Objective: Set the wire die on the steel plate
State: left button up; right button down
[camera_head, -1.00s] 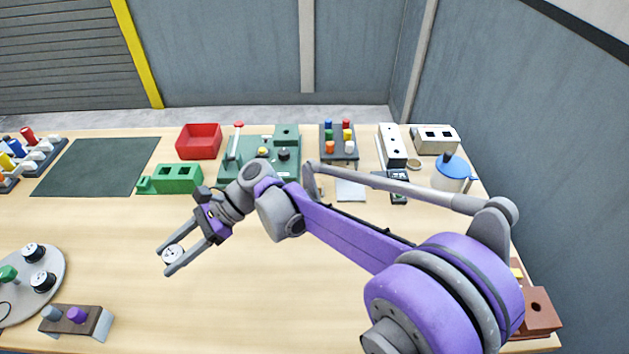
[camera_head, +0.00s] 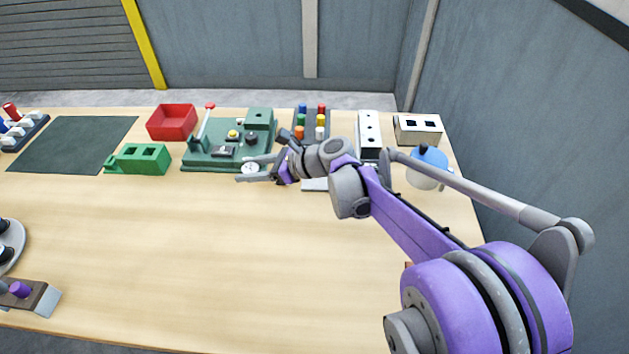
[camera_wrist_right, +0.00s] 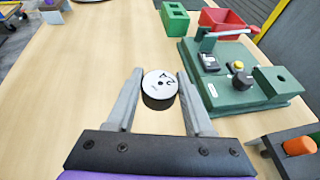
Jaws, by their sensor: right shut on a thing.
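The wire die, a small black disc with a white marked top, is between the fingertips of my right gripper (camera_head: 245,171). The die (camera_head: 250,168) is held above the table, just in front of the green machine base. In the right wrist view the die (camera_wrist_right: 160,85) sits upright between the two grey fingers, its marked face up. A pale grey flat square (camera_head: 314,185), which looks like the steel plate, lies on the table and is partly hidden by my right wrist. My left gripper is not in view.
The green machine (camera_head: 205,160) with a lever stands behind my right gripper. A red bin (camera_head: 172,121), a green block (camera_head: 137,161), a dark mat (camera_head: 70,145) and a blue-lidded pot (camera_head: 424,175) stand around. The front middle of the table (camera_head: 200,250) is clear.

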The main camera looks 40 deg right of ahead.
jog(key=s+d+m+t+h+b, duration=0.1)
jog(key=s+d+m+t+h, duration=0.15)
jog(key=d+m+h, duration=0.95)
jog(key=d+f+n+y, duration=0.2)
jog(key=d, duration=0.1)
jog(key=d+f+n+y+b, duration=0.1)
jog(key=d+f+n+y, duration=0.1)
jog(key=f+n, duration=0.1)
jog(key=shift+w+d+f+y, duration=0.15)
jog(key=shift+d+y, duration=0.25)
jog(key=shift+f+b, duration=0.45)
jog(key=shift+f, duration=1.95)
jog(key=shift+c, duration=1.4)
grip_release()
jog(key=shift+f, duration=0.1)
jog(key=shift+r, duration=0.2)
jog(key=v, duration=1.1)
jog(key=shift+s+p, duration=0.4)
jog(key=shift+s+r, duration=0.1)
